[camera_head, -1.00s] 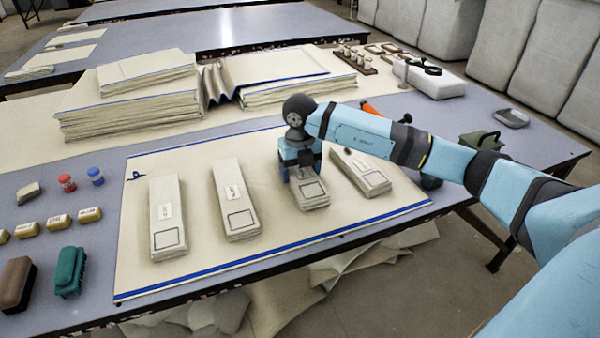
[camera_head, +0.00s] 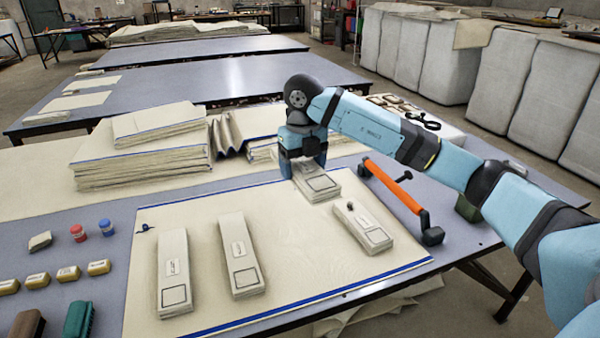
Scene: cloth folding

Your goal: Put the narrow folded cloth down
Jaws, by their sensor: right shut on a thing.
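The gripper hides the cloth's far end. Three similar narrow folded cloths lie on the mat: one at the left (camera_head: 174,270), one in the middle (camera_head: 240,255) and one at the right (camera_head: 362,226). My left gripper is not in view.
Stacks of folded cloth (camera_head: 140,150) stand behind the mat. An orange-handled tool (camera_head: 392,187) lies to its right. Yellowish blocks (camera_head: 38,280), red (camera_head: 78,233) and blue (camera_head: 106,227) small pots and brushes (camera_head: 78,318) sit at the left. The mat between the middle and right cloths is bare.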

